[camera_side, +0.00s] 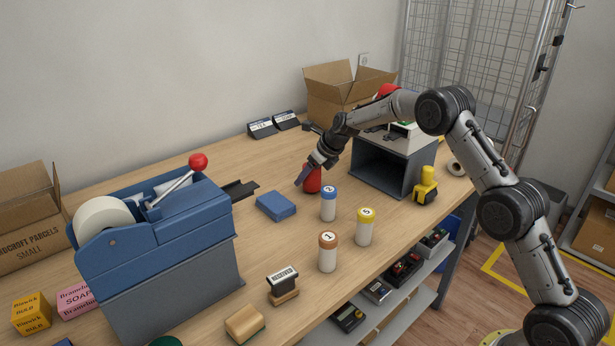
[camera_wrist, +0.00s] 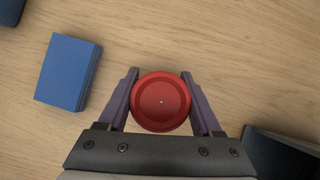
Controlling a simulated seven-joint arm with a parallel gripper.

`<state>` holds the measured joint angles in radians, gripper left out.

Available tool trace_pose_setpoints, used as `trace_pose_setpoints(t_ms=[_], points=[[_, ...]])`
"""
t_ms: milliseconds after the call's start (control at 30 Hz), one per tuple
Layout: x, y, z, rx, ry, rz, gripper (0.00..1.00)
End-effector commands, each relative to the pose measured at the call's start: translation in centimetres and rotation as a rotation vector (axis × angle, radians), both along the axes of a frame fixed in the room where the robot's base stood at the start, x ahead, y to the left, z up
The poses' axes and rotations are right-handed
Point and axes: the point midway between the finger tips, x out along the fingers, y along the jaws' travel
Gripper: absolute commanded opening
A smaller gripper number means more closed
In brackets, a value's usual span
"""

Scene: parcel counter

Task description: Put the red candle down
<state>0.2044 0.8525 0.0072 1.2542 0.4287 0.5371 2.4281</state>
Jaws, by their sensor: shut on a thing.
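The red candle (camera_side: 312,180) is between the fingers of my gripper (camera_side: 306,178) in the side view, upright and at or very near the counter top. In the wrist view its round red top (camera_wrist: 161,101) fills the space between the two purple fingers of my gripper (camera_wrist: 162,92), which press on it from both sides. Whether its base touches the wood cannot be told.
A blue box (camera_side: 276,206) lies left of the candle; it also shows in the wrist view (camera_wrist: 68,72). White jars with blue (camera_side: 328,204), yellow (camera_side: 365,227) and brown (camera_side: 327,252) lids stand in front. A grey open-fronted stand (camera_side: 378,172) is at right.

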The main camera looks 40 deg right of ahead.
Motion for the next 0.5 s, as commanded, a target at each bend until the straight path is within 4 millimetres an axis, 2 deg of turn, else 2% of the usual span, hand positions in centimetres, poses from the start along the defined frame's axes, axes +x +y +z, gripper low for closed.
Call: trace_pose_setpoints(t_ms=[433,467,500], points=[[0.05,-0.04,-0.84,-0.002,-0.003,0.0,0.01],[0.02,-0.02,-0.92,-0.001,-0.002,0.0,0.7],[0.02,-0.02,-0.91,-0.001,-0.002,0.0,0.77]])
